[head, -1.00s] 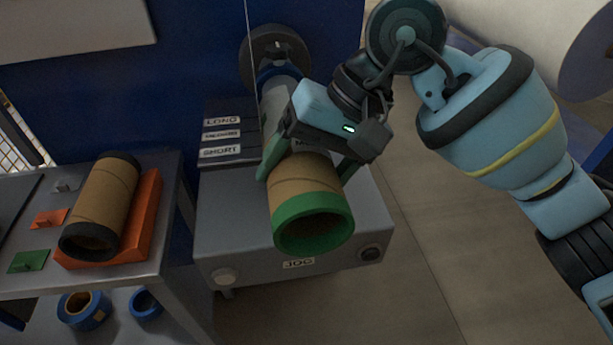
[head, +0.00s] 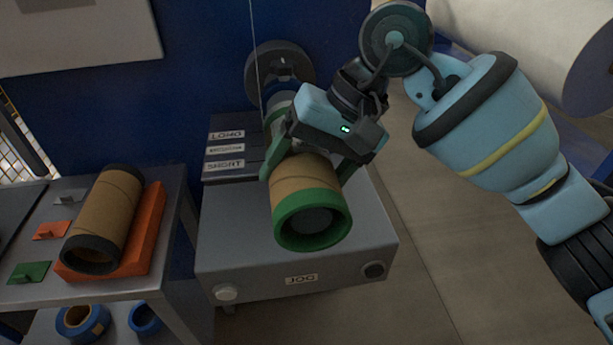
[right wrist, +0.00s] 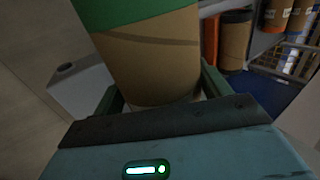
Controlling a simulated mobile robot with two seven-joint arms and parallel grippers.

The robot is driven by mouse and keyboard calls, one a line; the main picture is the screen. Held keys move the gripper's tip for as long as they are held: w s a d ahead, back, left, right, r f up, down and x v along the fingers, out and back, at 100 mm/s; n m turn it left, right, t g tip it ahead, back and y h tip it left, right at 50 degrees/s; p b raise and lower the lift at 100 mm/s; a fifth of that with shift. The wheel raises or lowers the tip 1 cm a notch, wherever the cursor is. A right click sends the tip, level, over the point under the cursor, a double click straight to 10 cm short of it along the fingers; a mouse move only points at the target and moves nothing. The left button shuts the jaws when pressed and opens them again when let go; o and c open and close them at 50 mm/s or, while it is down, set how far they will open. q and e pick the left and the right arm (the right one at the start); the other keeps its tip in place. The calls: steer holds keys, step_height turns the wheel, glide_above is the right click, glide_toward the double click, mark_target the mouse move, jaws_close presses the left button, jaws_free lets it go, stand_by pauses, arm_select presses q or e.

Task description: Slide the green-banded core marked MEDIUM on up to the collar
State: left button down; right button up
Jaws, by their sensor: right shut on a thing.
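The brown core with a green band (head: 305,180) is over the machine, its green end toward me. A grey round end, apparently the shaft's (head: 312,221), shows inside its opening. My right gripper (head: 316,170) is shut on the core from above, one green finger on each side. The core also shows between the fingers in the right wrist view (right wrist: 150,60). The dark round flange (head: 279,68) stands behind, at the shaft's far end. My gripper hides the core's far end, so I cannot tell its gap to the collar. No MEDIUM mark on the core is readable.
Plates marked LONG, a blurred word and SHORT (head: 226,150) lie left of the shaft. The grey machine housing (head: 300,262) carries a JOG label. A dark-banded core (head: 106,215) rests on an orange cradle (head: 148,225) on the left table. Floor is clear at right.

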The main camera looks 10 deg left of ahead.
steer(key=shift+w+a, duration=0.2)
steer(key=shift+w, duration=0.45)
steer(key=shift+w+a, duration=0.25)
steer(key=shift+w, duration=0.5)
steer(key=shift+w+a, duration=0.3)
steer(key=shift+w, duration=0.6)
steer(key=shift+w, duration=0.1)
steer(key=shift+w+a, duration=0.2)
steer(key=shift+w, duration=0.4)
steer(key=shift+w+a, duration=0.2)
steer(key=shift+w, duration=0.35)
steer(key=shift+r, duration=0.1)
